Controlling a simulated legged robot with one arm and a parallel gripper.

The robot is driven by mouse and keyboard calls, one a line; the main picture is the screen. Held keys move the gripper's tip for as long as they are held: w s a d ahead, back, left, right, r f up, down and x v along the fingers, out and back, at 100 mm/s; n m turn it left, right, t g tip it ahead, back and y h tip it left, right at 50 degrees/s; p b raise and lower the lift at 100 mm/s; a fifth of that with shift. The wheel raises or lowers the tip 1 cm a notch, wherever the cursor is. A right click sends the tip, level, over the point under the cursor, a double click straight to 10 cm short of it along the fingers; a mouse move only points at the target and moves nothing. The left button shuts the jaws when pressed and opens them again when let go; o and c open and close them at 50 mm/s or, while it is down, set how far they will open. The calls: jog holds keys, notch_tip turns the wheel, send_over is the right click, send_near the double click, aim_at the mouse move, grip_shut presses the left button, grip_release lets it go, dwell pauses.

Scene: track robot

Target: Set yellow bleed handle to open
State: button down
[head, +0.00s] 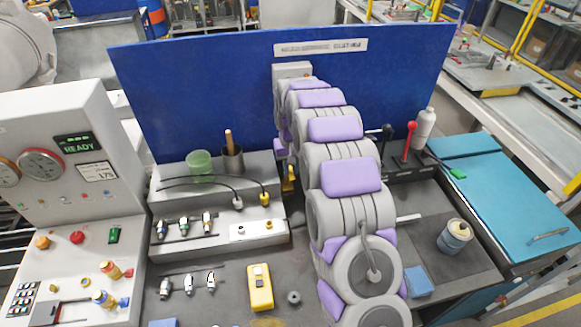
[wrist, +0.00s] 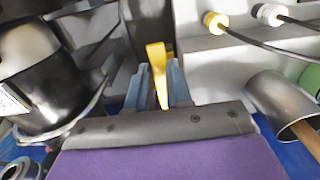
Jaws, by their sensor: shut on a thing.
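The yellow bleed handle (wrist: 157,66) stands in the middle of the wrist view, a narrow lever between the two blue-grey fingers. My gripper (wrist: 158,84) is shut on it. In the head view the yellow handle (head: 289,178) shows just left of my arm, in front of the blue back panel. My arm covers the area right of it, and the fingers cannot be made out there. The handle's mount is mostly hidden, so I cannot tell its exact setting.
Yellow (head: 265,198) and white (head: 238,203) cable plugs lie close left. A dark cup (head: 232,160) and green cup (head: 200,163) stand behind them. A red-knobbed lever (head: 409,140) and a tin (head: 455,238) are on the right. The blue panel (head: 190,80) closes off the back.

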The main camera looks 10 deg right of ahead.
jog(key=shift+a, duration=0.1)
dwell(0.5)
jog(key=a+m+p, duration=0.1)
jog(key=m, duration=0.2)
jog(key=w+a+m+p, duration=0.1)
jog(key=a+m, duration=0.1)
jog(key=m, duration=0.1)
jog(key=w+a+m+p, duration=0.1)
jog(key=a+m+p, duration=0.1)
jog(key=m, duration=0.1)
jog(key=shift+w+m, duration=0.2)
jog(key=shift+m, duration=0.2)
jog(key=m, duration=0.1)
jog(key=w+a+m+p, duration=0.1)
jog(key=w+m, duration=0.1)
jog(key=m, duration=0.1)
jog(key=shift+w+a, duration=0.15)
jog(key=shift+a, duration=0.1)
jog(key=shift+w+a+m+p, duration=0.15)
jog(key=shift+w+m+p, duration=0.6)
jog(key=shift+m, duration=0.85)
jog(key=shift+w, duration=0.2)
